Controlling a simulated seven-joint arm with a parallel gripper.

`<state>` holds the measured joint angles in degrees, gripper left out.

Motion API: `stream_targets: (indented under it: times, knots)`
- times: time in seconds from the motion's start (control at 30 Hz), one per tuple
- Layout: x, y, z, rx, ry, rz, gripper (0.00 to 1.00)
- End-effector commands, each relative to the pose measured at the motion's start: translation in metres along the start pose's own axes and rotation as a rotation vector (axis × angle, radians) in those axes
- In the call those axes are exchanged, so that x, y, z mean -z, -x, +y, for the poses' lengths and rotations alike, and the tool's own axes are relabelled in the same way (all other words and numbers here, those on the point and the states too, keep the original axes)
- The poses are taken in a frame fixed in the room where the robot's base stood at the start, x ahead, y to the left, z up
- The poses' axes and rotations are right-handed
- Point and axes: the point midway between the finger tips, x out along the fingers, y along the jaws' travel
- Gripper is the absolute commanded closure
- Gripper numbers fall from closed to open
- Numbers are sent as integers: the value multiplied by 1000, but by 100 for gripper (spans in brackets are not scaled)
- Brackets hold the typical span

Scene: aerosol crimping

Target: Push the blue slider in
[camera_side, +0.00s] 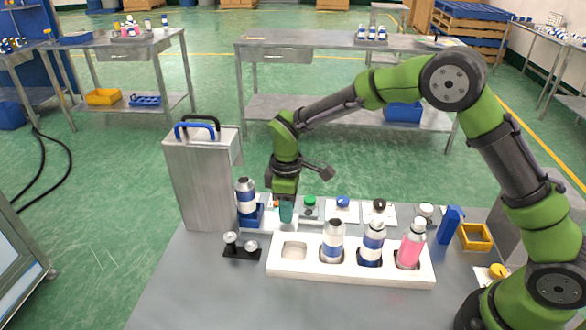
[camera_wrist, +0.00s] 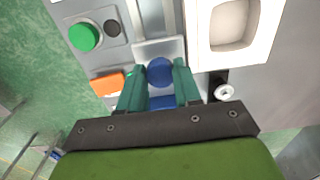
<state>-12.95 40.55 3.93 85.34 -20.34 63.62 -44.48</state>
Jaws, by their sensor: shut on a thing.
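The blue slider (camera_side: 259,216) sits at the front of the grey metal press, with a white and blue can (camera_side: 246,188) upright on it. In the wrist view part of the slider (camera_wrist: 160,102) and its round blue knob (camera_wrist: 160,72) show between my fingers. My gripper (camera_side: 286,212) points down just right of the can, its teal fingers on either side of the knob and shut on it. The fingers hide the knob in the side view. The can does not show in the wrist view.
The tall grey press (camera_side: 197,185) stands left of the slider. A white tray (camera_side: 350,276) in front holds several bottles and has one empty slot. A black holder (camera_side: 240,255) stands front left. A green button (camera_wrist: 84,37) and an orange part (camera_wrist: 107,84) lie close by.

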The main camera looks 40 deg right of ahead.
Motion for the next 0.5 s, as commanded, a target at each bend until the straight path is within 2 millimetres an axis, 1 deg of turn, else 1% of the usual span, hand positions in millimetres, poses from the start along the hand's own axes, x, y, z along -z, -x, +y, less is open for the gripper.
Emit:
stream_targets:
  times: [0.03, 0.23, 0.33, 0.5]
  knots:
    - [8, 1, 1, -3, 2, 5, 100]
    - [30, 1, 1, -5, 2, 5, 100]
    - [38, 1, 1, -4, 1, 5, 100]
    - [44, 1, 1, -5, 1, 6, 100]
